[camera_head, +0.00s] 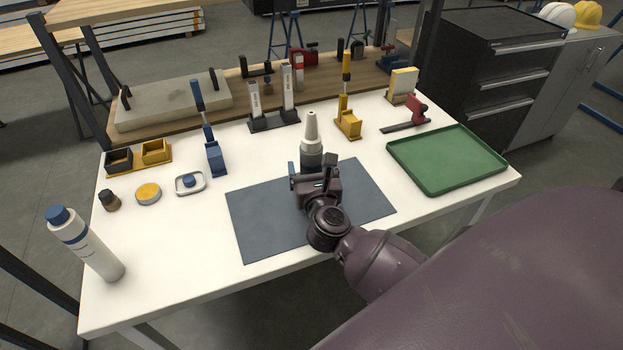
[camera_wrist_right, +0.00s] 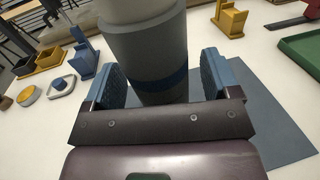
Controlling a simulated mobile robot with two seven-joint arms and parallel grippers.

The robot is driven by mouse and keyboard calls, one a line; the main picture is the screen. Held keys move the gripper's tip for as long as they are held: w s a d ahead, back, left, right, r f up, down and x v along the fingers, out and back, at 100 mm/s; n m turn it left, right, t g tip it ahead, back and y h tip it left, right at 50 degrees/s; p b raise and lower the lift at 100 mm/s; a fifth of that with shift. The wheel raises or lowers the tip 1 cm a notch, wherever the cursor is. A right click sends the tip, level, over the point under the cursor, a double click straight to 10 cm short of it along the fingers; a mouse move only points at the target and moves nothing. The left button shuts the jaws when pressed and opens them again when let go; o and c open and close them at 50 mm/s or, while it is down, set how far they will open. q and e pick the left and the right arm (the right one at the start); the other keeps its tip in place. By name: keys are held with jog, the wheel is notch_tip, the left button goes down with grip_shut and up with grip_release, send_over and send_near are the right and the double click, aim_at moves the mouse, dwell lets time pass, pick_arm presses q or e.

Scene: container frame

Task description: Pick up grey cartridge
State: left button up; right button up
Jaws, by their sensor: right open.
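The grey cartridge (camera_head: 312,152) stands upright at the back edge of the dark blue mat (camera_head: 270,220), with a pale tapered nozzle on top. In the right wrist view its grey body (camera_wrist_right: 148,55), with a dark blue band low down, fills the space between the two fingers. My right gripper (camera_head: 312,176) is open around the cartridge, with one blue finger pad on each side. My left gripper is not in view.
A white bottle (camera_head: 86,245) with a blue cap stands front left. A green tray (camera_head: 447,190) lies right. Blue (camera_head: 215,157) and yellow (camera_head: 348,124) tool holders and a two-post stand (camera_head: 273,122) are behind the mat.

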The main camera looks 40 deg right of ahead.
jog(key=shift+c, duration=0.2)
jog(key=c, duration=1.2)
jog(key=shift+c, duration=0.2)
